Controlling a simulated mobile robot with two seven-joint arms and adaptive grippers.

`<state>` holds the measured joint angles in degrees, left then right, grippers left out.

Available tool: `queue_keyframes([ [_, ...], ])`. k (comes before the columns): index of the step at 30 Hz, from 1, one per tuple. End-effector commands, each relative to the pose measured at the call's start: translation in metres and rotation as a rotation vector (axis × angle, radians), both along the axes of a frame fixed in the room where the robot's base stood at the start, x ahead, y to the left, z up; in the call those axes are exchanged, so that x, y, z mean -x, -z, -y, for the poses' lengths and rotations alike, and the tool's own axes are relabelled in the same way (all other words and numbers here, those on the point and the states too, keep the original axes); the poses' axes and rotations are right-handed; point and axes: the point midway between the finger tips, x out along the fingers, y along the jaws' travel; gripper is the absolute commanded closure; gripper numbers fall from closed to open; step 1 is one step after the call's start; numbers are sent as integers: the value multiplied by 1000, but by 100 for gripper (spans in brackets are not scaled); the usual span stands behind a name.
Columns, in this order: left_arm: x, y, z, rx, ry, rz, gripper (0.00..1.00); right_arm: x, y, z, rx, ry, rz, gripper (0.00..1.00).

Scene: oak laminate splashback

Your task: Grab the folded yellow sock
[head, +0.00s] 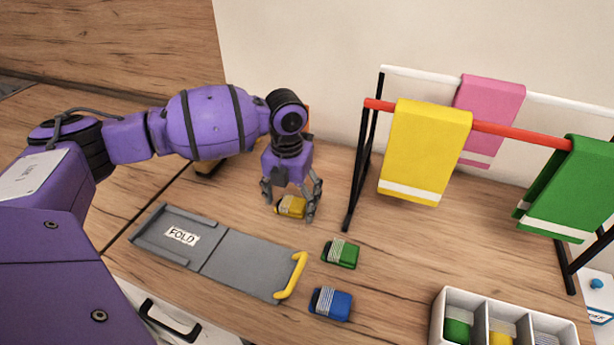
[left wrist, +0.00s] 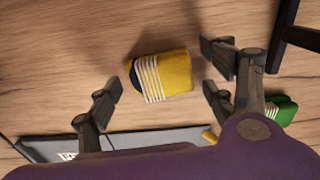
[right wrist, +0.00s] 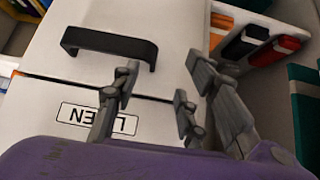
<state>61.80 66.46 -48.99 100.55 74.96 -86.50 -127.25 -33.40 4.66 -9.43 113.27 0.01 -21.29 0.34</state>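The folded yellow sock (head: 291,206) lies on the wooden counter, behind the grey folding board. It has white stripes and a dark end, clear in the left wrist view (left wrist: 165,77). My left gripper (head: 291,208) is above it, pointing down, with its open fingers on either side of the sock. In the left wrist view the fingers (left wrist: 165,85) are spread and stand apart from the sock. My right gripper (right wrist: 155,95) shows only in the right wrist view, with its fingers apart and nothing between them, in front of a white drawer front.
The grey folding board (head: 228,250) with its yellow handle lies in front. Folded green (head: 341,253) and blue (head: 330,303) socks lie to the right. A drying rack (head: 352,180) with hanging cloths stands at right. A white divided box (head: 440,310) is at front right.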

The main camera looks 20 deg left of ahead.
Motion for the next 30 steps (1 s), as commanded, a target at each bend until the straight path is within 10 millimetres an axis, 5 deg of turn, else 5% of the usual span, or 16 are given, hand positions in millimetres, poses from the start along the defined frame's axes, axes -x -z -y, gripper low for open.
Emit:
queue_keyframes([
  [7, 0, 1, 0, 0, 0, -1, 60, 0, 0, 0, -1, -1, 0, 60],
  [17, 0, -6, 0, 0, -1, 1, 61, 0, 0, -1, -1, -1, -1, 60],
  [30, -1, -85, 0, 1, 0, 2, 61, 1, 1, -1, -1, -1, -2, 60],
])
